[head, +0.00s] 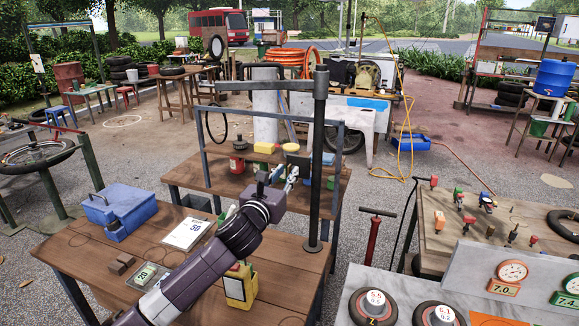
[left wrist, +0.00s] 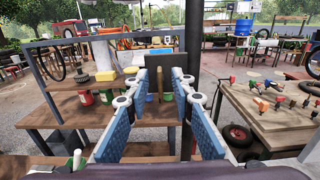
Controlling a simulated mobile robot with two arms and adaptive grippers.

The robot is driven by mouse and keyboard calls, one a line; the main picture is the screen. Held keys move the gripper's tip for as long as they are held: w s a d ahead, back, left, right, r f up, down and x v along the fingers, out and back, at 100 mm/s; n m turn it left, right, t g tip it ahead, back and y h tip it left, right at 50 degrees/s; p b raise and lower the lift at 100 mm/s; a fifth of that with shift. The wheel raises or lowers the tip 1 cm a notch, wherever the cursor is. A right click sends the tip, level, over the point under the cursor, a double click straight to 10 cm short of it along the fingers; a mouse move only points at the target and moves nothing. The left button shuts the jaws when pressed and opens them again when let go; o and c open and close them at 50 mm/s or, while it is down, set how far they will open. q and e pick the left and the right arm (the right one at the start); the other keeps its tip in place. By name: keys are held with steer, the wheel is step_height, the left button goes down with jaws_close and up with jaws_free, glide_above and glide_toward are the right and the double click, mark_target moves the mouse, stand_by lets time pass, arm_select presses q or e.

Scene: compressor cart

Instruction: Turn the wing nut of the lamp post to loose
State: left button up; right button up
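The dark lamp post (head: 315,170) stands upright on a round foot at the right end of the near wooden table, with a horizontal arm (head: 262,86) at its top. A thicker collar (head: 321,82) sits where the arm meets the post. I cannot make out the wing nut clearly. The post also shows in the left wrist view (left wrist: 193,45), right of centre behind the fingers. My left gripper (head: 289,178) is left of the post, apart from it and well below the collar. In the left wrist view its blue-padded fingers (left wrist: 164,90) are spread, with nothing held. My right gripper is not in view.
A rack with cans and sponges stands behind. A red pump (head: 373,240) and a tool table (head: 450,240) are right of the post.

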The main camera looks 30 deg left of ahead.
mark_target(288, 171)
arm_select(q)
steer(key=shift+x, duration=1.2)
steer(key=shift+w, duration=0.3)
steer(key=shift+f, duration=0.1)
steer(key=shift+a, duration=0.1)
jaws_close()
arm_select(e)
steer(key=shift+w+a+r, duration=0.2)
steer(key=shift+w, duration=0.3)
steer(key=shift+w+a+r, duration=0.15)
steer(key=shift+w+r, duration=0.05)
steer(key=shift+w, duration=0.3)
